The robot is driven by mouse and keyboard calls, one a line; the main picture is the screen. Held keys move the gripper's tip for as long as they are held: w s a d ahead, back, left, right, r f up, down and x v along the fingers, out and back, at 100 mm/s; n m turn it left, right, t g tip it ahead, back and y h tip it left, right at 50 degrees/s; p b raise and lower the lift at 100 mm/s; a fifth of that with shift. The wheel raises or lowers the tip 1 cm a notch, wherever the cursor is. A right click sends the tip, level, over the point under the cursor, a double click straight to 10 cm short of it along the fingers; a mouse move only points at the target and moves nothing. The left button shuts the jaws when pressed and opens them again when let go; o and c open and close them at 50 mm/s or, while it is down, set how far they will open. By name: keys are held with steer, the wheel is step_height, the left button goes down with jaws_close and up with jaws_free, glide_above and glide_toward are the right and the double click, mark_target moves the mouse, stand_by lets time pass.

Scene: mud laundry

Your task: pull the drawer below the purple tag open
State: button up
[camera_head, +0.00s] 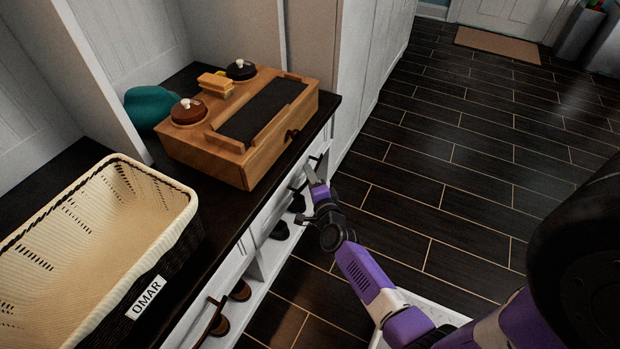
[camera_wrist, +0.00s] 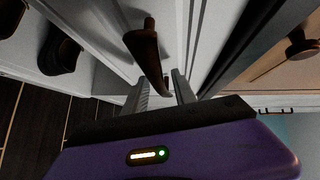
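White drawer fronts (camera_head: 262,222) run under the dark countertop (camera_head: 222,215) in the head view. I see no purple tag in either view. My gripper (camera_head: 311,172) is at the far end of this row, close to the drawer fronts. In the wrist view, a dark bar handle (camera_wrist: 147,50) stands out from a white front, just ahead of my gripper (camera_wrist: 163,88). The two fingers are apart, and the near end of the handle shows in or just beyond the gap. I cannot tell whether they touch it.
A wooden shoe-care box (camera_head: 205,150) sits on the countertop above my gripper. A cream-lined basket labelled OMAR (camera_head: 185,215) stands nearer. Dark shoes (camera_head: 280,230) are on the shelf below the drawers. The dark plank floor (camera_head: 450,150) to the right is open.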

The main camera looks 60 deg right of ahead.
steer(key=shift+w+d, duration=0.2)
jaws_close()
steer(key=shift+f, duration=0.1)
stand_by(1.3)
